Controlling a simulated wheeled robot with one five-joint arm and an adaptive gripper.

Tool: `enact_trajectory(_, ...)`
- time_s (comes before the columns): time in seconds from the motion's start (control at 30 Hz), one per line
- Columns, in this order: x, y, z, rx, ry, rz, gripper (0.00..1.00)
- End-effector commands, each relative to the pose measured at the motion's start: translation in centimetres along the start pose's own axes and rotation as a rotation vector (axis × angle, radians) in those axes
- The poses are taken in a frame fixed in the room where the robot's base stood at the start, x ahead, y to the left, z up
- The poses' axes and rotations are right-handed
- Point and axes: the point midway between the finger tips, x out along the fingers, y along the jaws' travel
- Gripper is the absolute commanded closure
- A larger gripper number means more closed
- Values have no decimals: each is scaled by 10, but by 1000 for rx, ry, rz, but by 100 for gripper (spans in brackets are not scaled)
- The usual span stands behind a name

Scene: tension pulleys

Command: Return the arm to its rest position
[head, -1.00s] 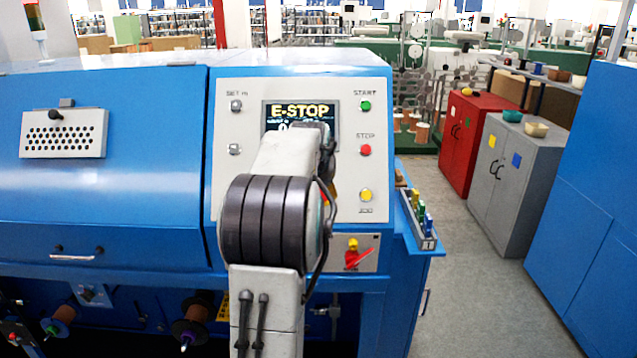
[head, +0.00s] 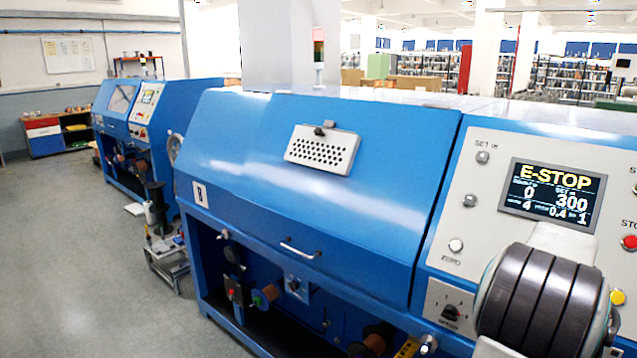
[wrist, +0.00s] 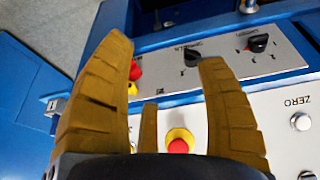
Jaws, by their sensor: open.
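My arm shows at the lower right of the head view, its dark ribbed joint in front of the blue machine's control panel. My gripper (wrist: 165,85) shows in the wrist view with its brown fingers spread wide and nothing between them. It is over the control panel (wrist: 275,115). A red button on a yellow base (wrist: 179,140) appears between the fingers. My gripper is hidden in the head view.
The blue machine (head: 330,210) fills the middle, its screen (head: 551,190) reading E-STOP. A small cart (head: 167,258) stands at its left end. Open grey floor (head: 90,260) lies to the left. Another blue machine (head: 170,108) stands farther back.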

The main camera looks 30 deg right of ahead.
Motion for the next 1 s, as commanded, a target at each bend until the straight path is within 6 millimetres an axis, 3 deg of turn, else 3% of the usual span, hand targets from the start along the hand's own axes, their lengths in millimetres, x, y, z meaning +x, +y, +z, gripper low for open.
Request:
enact_trajectory(0.03, -1, -2, 27, 14, -54, -3, 34)
enact_trajectory(0.23, -22, -50, 121, -58, -209, -39, 34)
enact_trajectory(0.4, -54, -101, 203, -253, -268, -83, 34)
enact_trajectory(0.5, -72, -122, 245, -389, -265, -114, 34)
enact_trajectory(0.73, -105, -153, 313, -692, -183, -209, 34)
enact_trajectory(1.0, -148, -184, 351, -979, -25, -371, 34)
